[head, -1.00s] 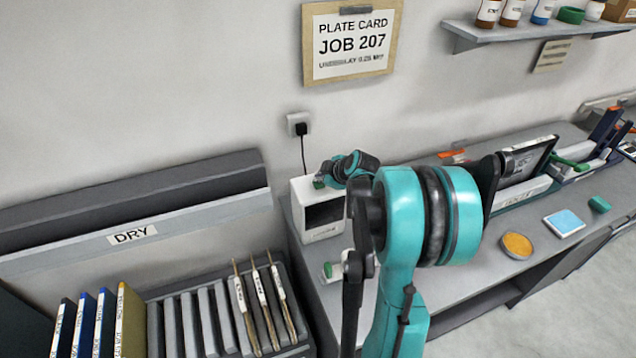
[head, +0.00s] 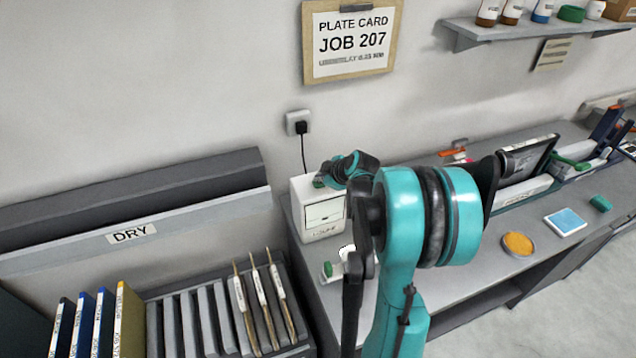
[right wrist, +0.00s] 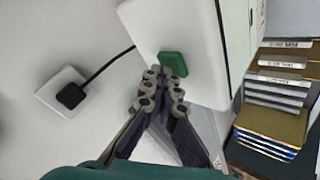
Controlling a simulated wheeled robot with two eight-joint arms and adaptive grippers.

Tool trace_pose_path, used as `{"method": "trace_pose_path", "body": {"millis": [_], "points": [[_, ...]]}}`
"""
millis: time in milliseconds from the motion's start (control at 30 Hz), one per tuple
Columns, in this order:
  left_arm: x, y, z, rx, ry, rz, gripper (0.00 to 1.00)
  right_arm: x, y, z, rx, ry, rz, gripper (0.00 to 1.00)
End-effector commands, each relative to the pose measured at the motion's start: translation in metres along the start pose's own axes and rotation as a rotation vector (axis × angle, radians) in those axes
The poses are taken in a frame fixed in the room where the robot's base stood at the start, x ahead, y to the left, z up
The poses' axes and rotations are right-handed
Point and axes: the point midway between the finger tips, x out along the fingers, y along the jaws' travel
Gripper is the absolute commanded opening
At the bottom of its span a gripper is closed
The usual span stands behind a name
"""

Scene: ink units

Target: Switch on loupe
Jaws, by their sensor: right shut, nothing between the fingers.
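The loupe (head: 299,215) is a white box on the grey bench, with a lit white screen (head: 325,211) on its front. Its green switch shows in the right wrist view (right wrist: 173,63) on the white casing (right wrist: 185,25). My right gripper (head: 321,182) is at the top of the loupe, its fingers shut and empty. In the right wrist view its fingertips (right wrist: 162,82) are right at the near edge of the green switch; I cannot tell if they touch. My right arm hides part of the bench beside the loupe. My left gripper is not in view.
A black plug sits in the wall socket (head: 298,122), with its cable running down behind the loupe. A drying rack (head: 185,325) with plates stands at the lower left. An orange round pad (head: 517,244) and a blue pad (head: 565,222) lie on the bench at right.

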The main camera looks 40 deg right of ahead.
Motion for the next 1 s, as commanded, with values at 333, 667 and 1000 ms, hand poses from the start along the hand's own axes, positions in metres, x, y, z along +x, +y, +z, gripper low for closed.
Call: {"method": "trace_pose_path", "body": {"millis": [333, 667, 1000], "points": [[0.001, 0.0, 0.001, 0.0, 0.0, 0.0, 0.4, 0.001, -0.001, 0.001, 0.0, -0.001, 0.0, 0.0], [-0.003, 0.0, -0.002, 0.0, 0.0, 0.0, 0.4, -0.005, 0.004, -0.004, 0.0, -0.001, 0.0, 0.0], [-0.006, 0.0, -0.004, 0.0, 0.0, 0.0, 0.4, -0.009, 0.007, -0.006, 0.0, 0.0, 0.0, 0.0]]}}
